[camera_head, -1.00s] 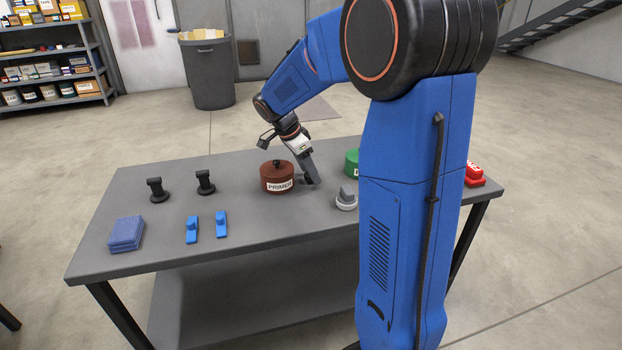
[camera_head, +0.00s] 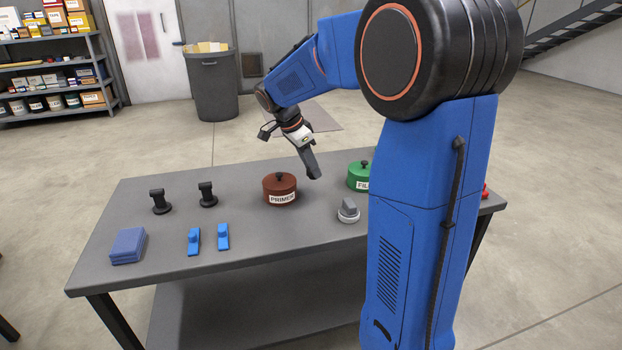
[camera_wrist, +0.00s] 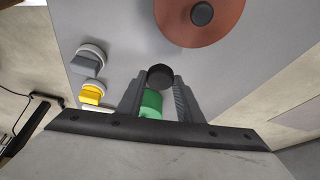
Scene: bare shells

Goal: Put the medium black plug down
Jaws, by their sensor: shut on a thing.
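My gripper (camera_wrist: 157,86) is above the grey table in the wrist view, its two fingers on either side of a round black end, which I take to be the medium black plug (camera_wrist: 160,75). It is shut on this plug. A green patch (camera_wrist: 152,104) shows between the fingers below the black end; what it belongs to is mostly hidden. In the head view my gripper (camera_head: 312,170) hangs tilted just right of the red PRIMER can (camera_head: 280,188), apart from the tabletop. The plug is not clear there.
The table (camera_head: 240,230) also bears two black knobbed pieces (camera_head: 160,201), two blue pieces (camera_head: 194,240), a blue block (camera_head: 128,245), a grey knob on a white base (camera_head: 348,211) and a green can (camera_head: 357,178). A yellow knob (camera_wrist: 94,93) shows in the wrist view. The table's front middle is clear.

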